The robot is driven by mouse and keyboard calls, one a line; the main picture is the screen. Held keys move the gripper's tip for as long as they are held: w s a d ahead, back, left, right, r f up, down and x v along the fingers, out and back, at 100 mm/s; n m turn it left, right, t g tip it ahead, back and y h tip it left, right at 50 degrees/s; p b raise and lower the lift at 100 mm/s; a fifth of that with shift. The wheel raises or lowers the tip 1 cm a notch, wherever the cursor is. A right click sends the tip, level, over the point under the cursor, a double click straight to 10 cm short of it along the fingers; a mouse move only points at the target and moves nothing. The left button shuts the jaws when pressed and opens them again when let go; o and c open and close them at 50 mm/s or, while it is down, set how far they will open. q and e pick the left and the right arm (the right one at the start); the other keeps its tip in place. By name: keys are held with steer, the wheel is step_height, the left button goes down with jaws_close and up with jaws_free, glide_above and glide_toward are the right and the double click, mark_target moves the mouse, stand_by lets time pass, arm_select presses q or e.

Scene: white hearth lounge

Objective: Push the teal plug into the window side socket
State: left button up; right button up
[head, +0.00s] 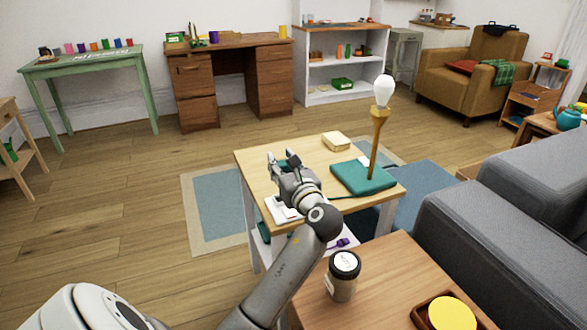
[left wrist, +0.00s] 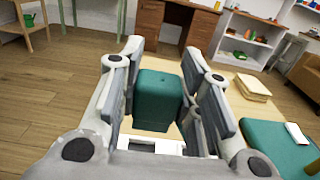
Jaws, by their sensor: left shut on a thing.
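My left gripper (head: 283,163) is over the small light-wood table (head: 252,160). In the left wrist view its fingers (left wrist: 165,90) are shut on the teal plug (left wrist: 157,100), a blocky dark-teal piece. A white socket block (head: 280,209) lies on the table, partly covered by my arm. Part of a white piece also shows just below the plug in the left wrist view (left wrist: 150,146). I cannot tell whether plug and block touch, and the separate sockets are not clear. My right gripper is not in view.
A lamp with a teal base (head: 362,181), gold stem and white bulb (head: 384,90) stands on the table's right side. A cream block (head: 336,141) lies near the back edge. A lidded cup (head: 342,277) stands on the nearer wooden table (head: 395,270). A grey sofa (head: 500,225) is right.

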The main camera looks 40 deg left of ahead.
arm_select(q)
steer(key=shift+a, duration=0.35)
steer(key=shift+r+p, duration=0.15)
steer(key=shift+p, duration=0.7)
step_height(320, 180, down, 4)
steer(key=shift+r+b, duration=0.15)
steer(key=shift+b, duration=0.5)
steer(key=shift+f, duration=0.35)
steer(key=shift+f+b, duration=0.3)
steer(key=shift+f, duration=0.3)
steer(key=shift+p, duration=0.65)
